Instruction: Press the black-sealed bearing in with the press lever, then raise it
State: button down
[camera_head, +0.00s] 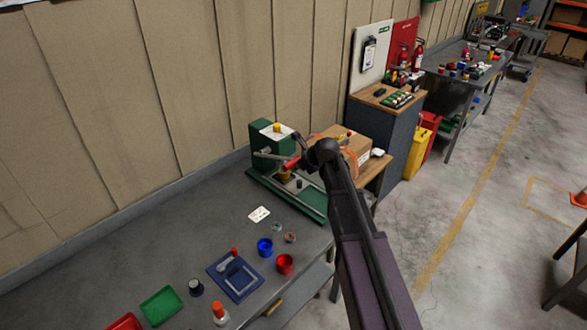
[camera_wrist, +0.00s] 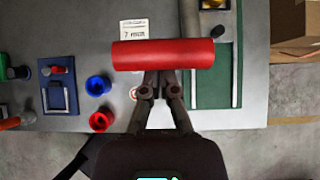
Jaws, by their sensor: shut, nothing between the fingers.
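The green arbor press (camera_head: 272,143) stands at the back right of the grey bench. Its lever has a red handle (camera_head: 291,163), which lies crosswise and large in the wrist view (camera_wrist: 163,54). My gripper (camera_head: 305,162) is at the handle's right end in the head view. In the wrist view its fingers (camera_wrist: 160,80) are shut with nothing between them. Their tips reach the handle's lower edge; I cannot tell whether they touch it. A brass-coloured part (camera_head: 285,174) sits below the handle. I cannot make out the black-sealed bearing in the press.
A white card (camera_head: 259,214), a blue cup (camera_head: 265,247), a red cup (camera_head: 285,264) and a blue tray (camera_head: 235,278) lie on the bench in front of the press. Small rings (camera_head: 290,237) lie nearby. A cardboard box (camera_head: 352,143) stands close to the right of the press.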

jog(key=shift+w+a+r+p, duration=0.15)
jog(key=shift+r+p, duration=0.2)
jog(key=shift+r, duration=0.2)
jog(key=shift+w+a+r+p, duration=0.1)
jog(key=shift+w+r+p, duration=0.05)
jog(key=shift+r+p, duration=0.3)
jog(key=shift+w+d, duration=0.1)
jog(key=shift+s+d+f+b, duration=0.8)
jog(key=shift+s+f+b, duration=0.1)
jog(key=shift+f+b, duration=1)
jog(key=p+v, duration=0.8)
jog(key=v, duration=0.2)
jog(key=shift+w+a+r, duration=0.2)
jog(key=shift+r, duration=0.25)
jog(key=shift+f, duration=0.1)
